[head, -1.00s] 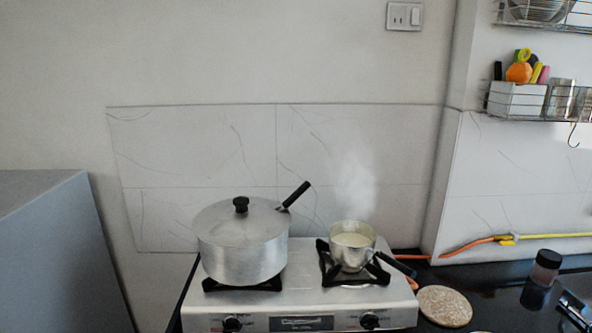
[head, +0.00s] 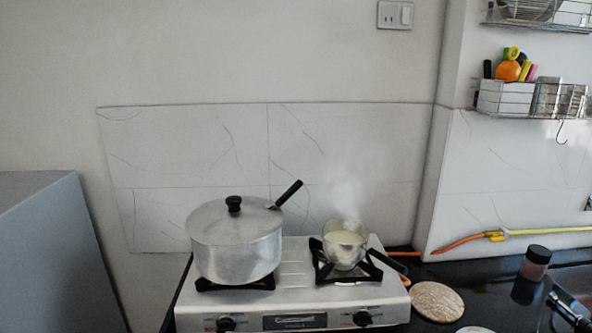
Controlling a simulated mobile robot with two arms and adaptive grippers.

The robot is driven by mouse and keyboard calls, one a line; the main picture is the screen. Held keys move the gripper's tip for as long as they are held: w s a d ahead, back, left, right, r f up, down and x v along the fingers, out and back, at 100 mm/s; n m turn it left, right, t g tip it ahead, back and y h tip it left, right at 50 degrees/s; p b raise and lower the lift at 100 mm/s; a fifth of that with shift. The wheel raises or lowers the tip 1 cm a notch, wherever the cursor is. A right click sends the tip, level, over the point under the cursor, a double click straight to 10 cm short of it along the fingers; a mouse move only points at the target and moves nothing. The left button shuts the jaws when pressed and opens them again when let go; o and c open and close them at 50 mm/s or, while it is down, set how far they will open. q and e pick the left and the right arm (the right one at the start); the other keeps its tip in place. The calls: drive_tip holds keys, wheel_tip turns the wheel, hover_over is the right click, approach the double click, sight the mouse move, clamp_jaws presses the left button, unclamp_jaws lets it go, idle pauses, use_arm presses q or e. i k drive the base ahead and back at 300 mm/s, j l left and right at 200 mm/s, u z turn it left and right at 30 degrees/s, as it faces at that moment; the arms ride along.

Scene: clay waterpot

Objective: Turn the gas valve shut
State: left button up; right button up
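A yellow gas valve (head: 497,236) sits low against the right-hand tiled wall, at the joint between an orange hose (head: 460,244) on its left and a yellow pipe (head: 550,231) on its right. The valve is small here, and I cannot tell which way its handle is set. The hose runs left behind the gas stove (head: 294,285). Neither of my grippers is in view.
A large lidded pot (head: 235,245) and a small steaming pan (head: 344,240) stand on the stove. A round cork-like mat (head: 437,301) and a dark-lidded jar (head: 535,262) are on the black counter. A wire rack (head: 560,103) hangs above the valve.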

sight(495, 238)
drive_tip(key=z, duration=1.3)
drive_tip(key=i+l, duration=0.15)
drive_tip(key=l, duration=0.15)
drive_tip(key=i+l, duration=0.2)
drive_tip(key=l, duration=0.15)
drive_tip(key=i+l+u, duration=0.1)
drive_tip(key=l, duration=0.2)
drive_tip(key=i+l, duration=0.25)
